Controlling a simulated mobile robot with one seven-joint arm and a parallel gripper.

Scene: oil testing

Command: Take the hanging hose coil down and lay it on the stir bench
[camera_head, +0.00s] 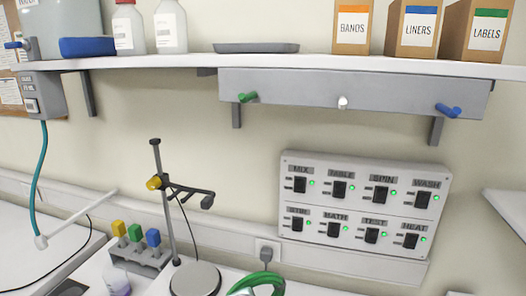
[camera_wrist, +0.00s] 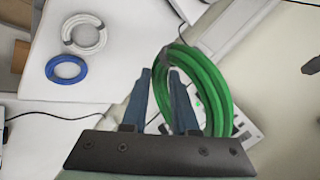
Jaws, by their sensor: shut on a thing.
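A green hose coil (camera_wrist: 217,92) is at my gripper (camera_wrist: 159,72) in the wrist view, with my fingers shut on its near left side. The coil hangs to the right of the fingers, seen at a slant. Its top also shows at the bottom edge of the head view (camera_head: 263,278), where the rest is cut off. The rail (camera_head: 300,86) under the shelf has a green peg (camera_head: 246,97), a white peg (camera_head: 342,102) and a blue peg (camera_head: 449,110), all bare. I cannot tell for sure which white surface is the stir bench.
A white coil (camera_wrist: 84,34) and a blue coil (camera_wrist: 67,69) lie on a white top in the wrist view. A round plate (camera_head: 195,280), a stand (camera_head: 164,190) and a rack of coloured blocks (camera_head: 140,254) stand at lower left. A switch panel (camera_head: 360,205) is on the wall.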

